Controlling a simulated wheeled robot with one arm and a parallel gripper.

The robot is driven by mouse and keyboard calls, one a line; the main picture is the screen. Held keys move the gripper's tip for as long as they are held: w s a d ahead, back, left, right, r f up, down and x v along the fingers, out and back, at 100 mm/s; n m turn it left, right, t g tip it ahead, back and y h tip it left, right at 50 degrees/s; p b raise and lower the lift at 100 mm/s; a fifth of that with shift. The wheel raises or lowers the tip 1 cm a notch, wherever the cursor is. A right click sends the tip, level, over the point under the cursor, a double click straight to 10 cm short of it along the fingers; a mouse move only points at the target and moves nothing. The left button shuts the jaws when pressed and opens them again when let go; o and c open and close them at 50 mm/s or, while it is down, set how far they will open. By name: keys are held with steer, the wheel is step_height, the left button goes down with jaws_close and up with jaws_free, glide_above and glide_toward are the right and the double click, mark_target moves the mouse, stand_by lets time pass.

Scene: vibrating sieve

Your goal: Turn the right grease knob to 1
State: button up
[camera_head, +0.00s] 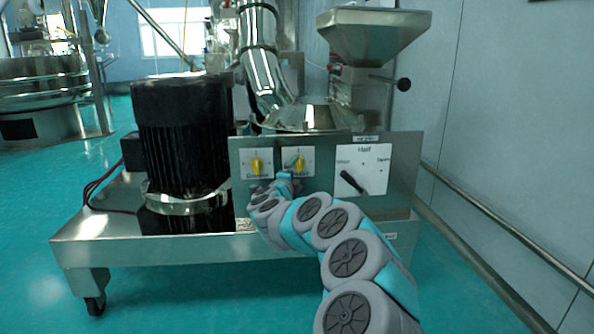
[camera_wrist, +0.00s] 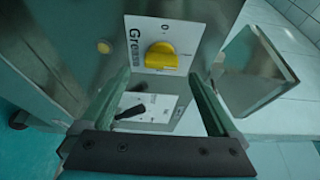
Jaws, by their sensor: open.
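The right grease knob (camera_head: 300,164) is yellow on a white plate on the steel control panel. In the wrist view, the knob (camera_wrist: 161,56) shows large on its plate, with "Grease" lettering beside it and a 0 mark above it. Its long side lies roughly across that picture, between the two fingers. My gripper (camera_head: 291,169) is at this knob in the head view and partly covers its plate. In the wrist view, my gripper (camera_wrist: 159,78) is open, with visible gaps between the fingers and the knob. The exact depth of the fingertips is hard to tell.
The left yellow knob (camera_head: 256,165) sits close by on the same panel. A black-handled main switch (camera_head: 352,182) is to the right on a white plate. A black motor (camera_head: 182,135) stands left of the panel. A hopper (camera_head: 372,38) rises above, and a wall is at the right.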

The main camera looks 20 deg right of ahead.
steer(key=shift+v, duration=1.8)
